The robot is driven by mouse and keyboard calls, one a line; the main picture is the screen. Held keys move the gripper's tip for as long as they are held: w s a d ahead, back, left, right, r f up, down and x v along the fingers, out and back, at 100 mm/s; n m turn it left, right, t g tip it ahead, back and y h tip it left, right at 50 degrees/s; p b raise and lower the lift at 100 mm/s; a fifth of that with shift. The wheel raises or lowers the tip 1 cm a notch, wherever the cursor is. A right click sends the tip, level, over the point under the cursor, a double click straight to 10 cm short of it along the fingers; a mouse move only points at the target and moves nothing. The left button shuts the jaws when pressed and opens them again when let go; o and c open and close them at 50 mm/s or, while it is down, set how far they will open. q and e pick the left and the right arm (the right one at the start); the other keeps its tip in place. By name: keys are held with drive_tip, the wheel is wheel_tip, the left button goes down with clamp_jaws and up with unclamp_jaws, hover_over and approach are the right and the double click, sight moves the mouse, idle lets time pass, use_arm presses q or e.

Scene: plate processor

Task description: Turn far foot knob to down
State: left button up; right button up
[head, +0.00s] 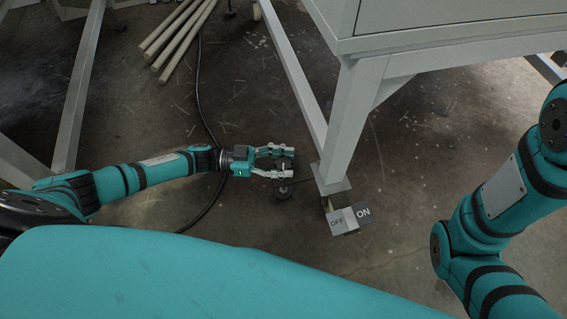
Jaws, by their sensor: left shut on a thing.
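My left gripper (289,163) reaches in from the left, low beside the pale metal leg of the machine frame. Its two silver fingers are closed around a small dark thing (284,163), which looks like a foot knob. The fingers hide most of it, so I cannot tell which way it is set. A dark round foot pad (283,191) shows on the floor just below the fingers. My right arm is at the right edge, but its gripper is out of view.
The pale frame leg (346,120) stands just right of the gripper, with a grey OFF/ON block (349,218) by its foot. A black cable (200,90) runs along the floor on the left. Pale poles (178,40) lie farther back. Open floor lies around the gripper.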

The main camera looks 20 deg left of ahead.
use_arm(q)
drive_tip(key=shift+m+g, duration=0.5)
drive_tip(key=shift+g, duration=0.2)
drive_tip(key=o, duration=1.2)
drive_tip(key=a, duration=0.4)
drive_tip(key=s+a, duration=0.1)
drive_tip(key=a, duration=0.3)
drive_tip(key=s+a, duration=0.1)
drive_tip(key=a, duration=0.3)
drive_tip(key=shift+d, duration=0.1)
